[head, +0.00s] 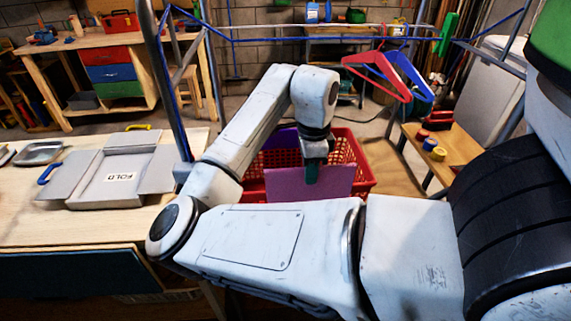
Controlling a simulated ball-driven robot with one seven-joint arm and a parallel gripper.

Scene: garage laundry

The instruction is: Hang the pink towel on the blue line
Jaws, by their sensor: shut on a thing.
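The pink towel (335,182), pinkish purple here, hangs flat and upright below my gripper (312,172). My gripper points down and is shut on the towel's upper edge. The towel is in front of the red basket (365,172), and its lower part is hidden behind my arm. I cannot tell whether it touches the basket. The blue line (270,39) runs across the upper part of the head view, above and behind my gripper, between metal posts.
A red hanger (352,62) and a blue hanger (420,90) hang at the right part of the line, with a green item (446,35) beyond. A table with a grey folding board (150,165) is at left. A wooden bench (455,148) with tape rolls is at right.

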